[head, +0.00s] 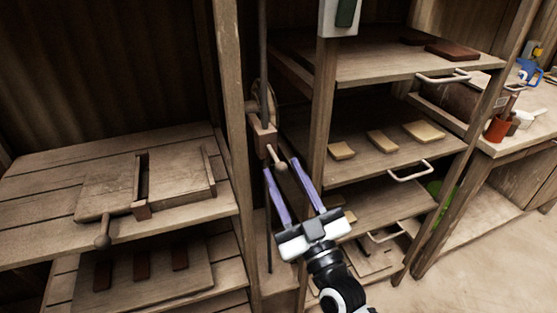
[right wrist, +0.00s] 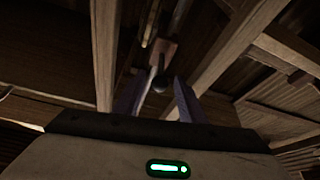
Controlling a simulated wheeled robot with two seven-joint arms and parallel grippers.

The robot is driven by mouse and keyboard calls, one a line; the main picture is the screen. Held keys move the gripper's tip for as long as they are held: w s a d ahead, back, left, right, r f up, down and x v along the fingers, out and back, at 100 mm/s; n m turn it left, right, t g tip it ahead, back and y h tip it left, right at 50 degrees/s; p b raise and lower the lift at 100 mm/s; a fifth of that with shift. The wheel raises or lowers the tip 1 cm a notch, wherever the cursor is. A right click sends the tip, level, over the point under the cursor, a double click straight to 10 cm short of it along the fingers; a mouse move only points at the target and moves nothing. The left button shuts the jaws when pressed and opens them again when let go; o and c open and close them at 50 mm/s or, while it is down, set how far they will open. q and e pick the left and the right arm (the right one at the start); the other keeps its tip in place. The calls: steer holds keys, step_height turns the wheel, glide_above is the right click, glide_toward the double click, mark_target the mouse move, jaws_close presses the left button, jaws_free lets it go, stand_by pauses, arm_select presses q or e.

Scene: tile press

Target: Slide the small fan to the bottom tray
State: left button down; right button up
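A round, wheel-like piece (head: 274,103), perhaps the small fan, sits behind a dark vertical rod. A wooden block (head: 262,138) is on this rod, with a short lever ending in a round knob (head: 280,164). My right gripper (head: 281,167) is open, its two purple fingers pointing up on either side of the knob. In the right wrist view the knob (right wrist: 160,86) and block (right wrist: 161,55) appear between the fingers; contact cannot be told. The lowest tray (head: 372,261) is low in the right rack, partly hidden by my right arm. My left gripper is not in view.
Wooden posts (head: 321,125) stand close on both sides of the rod. The right rack has trays with handles (head: 410,170) and tan tiles (head: 383,140). A wooden press board (head: 105,188) is on the left shelf. A side table holds a red cup (head: 497,130).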

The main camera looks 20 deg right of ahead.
mark_target(279, 162)
steer(key=shift+x, duration=1.8)
jaws_close()
